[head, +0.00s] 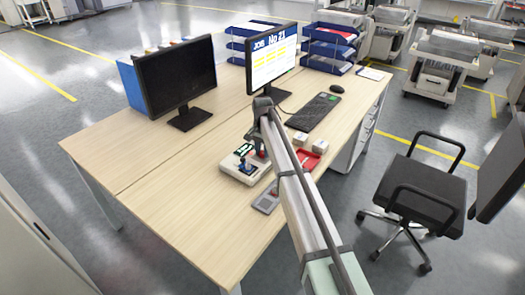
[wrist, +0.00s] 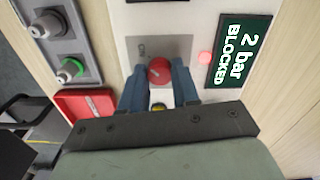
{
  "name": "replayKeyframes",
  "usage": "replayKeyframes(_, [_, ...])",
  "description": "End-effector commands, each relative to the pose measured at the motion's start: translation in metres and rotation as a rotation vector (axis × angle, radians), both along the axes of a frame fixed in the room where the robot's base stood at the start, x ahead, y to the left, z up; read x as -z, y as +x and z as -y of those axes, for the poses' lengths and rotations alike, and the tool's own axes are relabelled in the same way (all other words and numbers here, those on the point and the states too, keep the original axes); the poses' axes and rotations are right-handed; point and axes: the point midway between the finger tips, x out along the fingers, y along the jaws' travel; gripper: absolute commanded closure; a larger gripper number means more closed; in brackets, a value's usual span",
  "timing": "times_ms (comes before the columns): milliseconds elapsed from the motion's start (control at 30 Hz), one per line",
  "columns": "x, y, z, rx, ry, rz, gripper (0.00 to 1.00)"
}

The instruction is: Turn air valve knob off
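The air valve knob (wrist: 160,70) is red and round, on a grey plate (wrist: 183,46) of a light-coloured unit in the wrist view. My gripper (wrist: 160,72) has its two blue fingers on either side of the knob, with no clear gap between them and it. Beside the knob a dark display (wrist: 238,52) reads "2 bar BLOCKED", and a small red lamp (wrist: 205,58) sits between them. In the head view, the unit (head: 240,172) stands on the desk, my gripper (head: 260,143) is over its right side, and the knob is mostly hidden.
A grey panel with connectors (wrist: 48,48), one with a green ring, lies beside the unit. A red tray (head: 307,160), small white boxes (head: 320,146), a keyboard (head: 313,111) and two monitors (head: 178,78) share the desk. The desk's front left is clear.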

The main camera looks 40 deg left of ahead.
Motion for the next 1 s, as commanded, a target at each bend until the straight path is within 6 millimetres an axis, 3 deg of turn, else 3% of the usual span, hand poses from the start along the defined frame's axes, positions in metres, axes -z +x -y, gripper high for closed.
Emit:
replayKeyframes(300, [-0.0001, 0.0, 0.0, 0.0, 0.0, 0.0, 1.0])
replayKeyframes(667, [-0.0002, 0.0, -0.0001, -0.062, 0.0, 0.0, 1.0])
replayKeyframes(1000, [-0.0002, -0.0001, -0.0003, -0.317, 0.0, 0.0, 1.0])
